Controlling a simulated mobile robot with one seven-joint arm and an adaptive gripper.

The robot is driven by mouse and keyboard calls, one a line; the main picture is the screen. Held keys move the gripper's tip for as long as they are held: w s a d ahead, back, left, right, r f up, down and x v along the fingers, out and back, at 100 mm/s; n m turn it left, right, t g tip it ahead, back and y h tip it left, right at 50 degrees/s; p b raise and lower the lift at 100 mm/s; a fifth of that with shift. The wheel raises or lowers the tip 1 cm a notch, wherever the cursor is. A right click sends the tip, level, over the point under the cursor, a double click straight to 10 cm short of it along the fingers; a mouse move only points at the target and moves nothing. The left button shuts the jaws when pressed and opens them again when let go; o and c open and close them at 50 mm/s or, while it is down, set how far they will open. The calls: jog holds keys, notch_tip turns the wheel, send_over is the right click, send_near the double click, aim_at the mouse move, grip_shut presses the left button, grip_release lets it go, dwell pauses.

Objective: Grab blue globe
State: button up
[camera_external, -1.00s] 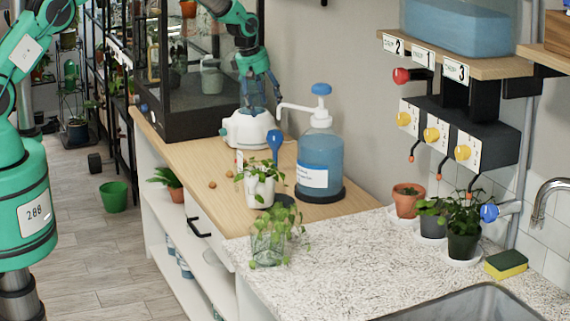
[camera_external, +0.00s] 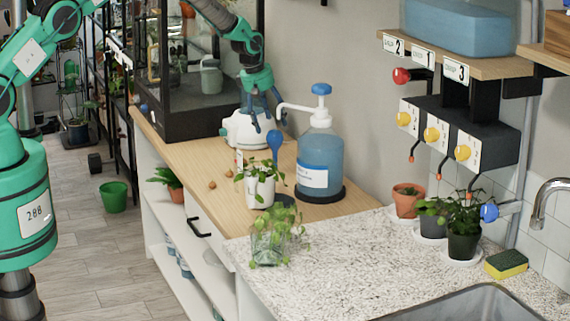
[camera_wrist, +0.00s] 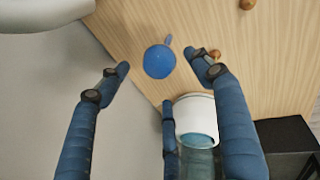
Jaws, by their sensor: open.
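The blue globe (camera_external: 275,141) shows in the external view as a round blue head on a narrowing stem, behind the white pot with a leafy plant (camera_external: 260,188). I cannot tell what its lower end rests in. In the wrist view the globe (camera_wrist: 159,61) appears as a blue ball over the wooden top. My gripper (camera_external: 265,122) is open and empty, above and behind the globe in the external view. In the wrist view the fingertips of my gripper (camera_wrist: 158,62) are spread on either side of the ball, without visible contact.
A pump bottle of blue liquid (camera_external: 320,160) stands right of the globe. A white rounded appliance (camera_external: 240,130) is behind it, and a black-framed glass case (camera_external: 180,128) is at left. Small brown balls (camera_external: 212,185) lie on the wooden counter (camera_external: 205,155). The counter front-left has free room.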

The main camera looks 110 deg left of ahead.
aim_at(275, 152)
jog(key=shift+x, duration=1.3)
jog(key=shift+x, duration=2.6)
jog(key=shift+w+d, duration=0.1)
jog(key=shift+d, duration=0.05)
jog(key=shift+c, duration=0.5)
jog(key=c, duration=1.2)
